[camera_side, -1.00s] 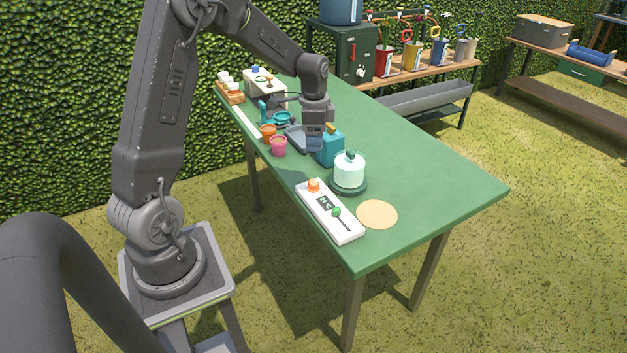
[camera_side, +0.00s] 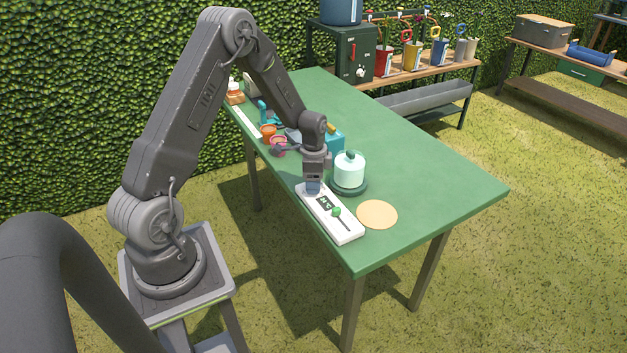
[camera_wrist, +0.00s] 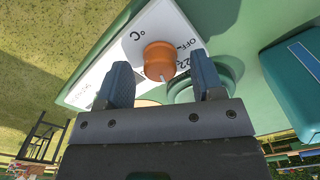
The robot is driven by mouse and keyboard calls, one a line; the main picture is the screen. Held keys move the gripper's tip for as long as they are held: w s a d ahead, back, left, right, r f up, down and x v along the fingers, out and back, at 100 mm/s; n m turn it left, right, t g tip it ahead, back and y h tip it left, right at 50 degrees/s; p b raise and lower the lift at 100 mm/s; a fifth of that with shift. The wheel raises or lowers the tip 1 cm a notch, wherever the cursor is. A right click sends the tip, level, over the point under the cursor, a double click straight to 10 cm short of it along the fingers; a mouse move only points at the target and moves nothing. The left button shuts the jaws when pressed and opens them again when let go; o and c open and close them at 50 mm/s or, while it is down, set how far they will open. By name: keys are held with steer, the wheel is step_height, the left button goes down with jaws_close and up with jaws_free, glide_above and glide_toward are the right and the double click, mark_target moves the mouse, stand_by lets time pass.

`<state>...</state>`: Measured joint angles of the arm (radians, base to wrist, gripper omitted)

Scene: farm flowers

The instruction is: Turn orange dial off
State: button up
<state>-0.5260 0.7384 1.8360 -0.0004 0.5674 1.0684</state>
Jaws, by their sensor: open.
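The orange dial (camera_wrist: 158,58) sits on a white control panel (camera_side: 343,231). In the wrist view it shows between and just beyond my two blue fingertips, with a pale pointer mark on its near side. The word OFF is printed to the right of it, with 22 below that. My gripper (camera_wrist: 160,68) is open, one finger to each side of the dial; I cannot tell whether either touches it. In the side view my gripper (camera_side: 313,187) points down over the panel's far end and hides the dial.
The panel also has a small display and a green knob (camera_side: 336,211). A tan disc (camera_side: 377,214) lies beside the panel. The table's right half is clear.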

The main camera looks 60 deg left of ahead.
steer(key=shift+f, duration=0.2)
steer(key=c, duration=0.9)
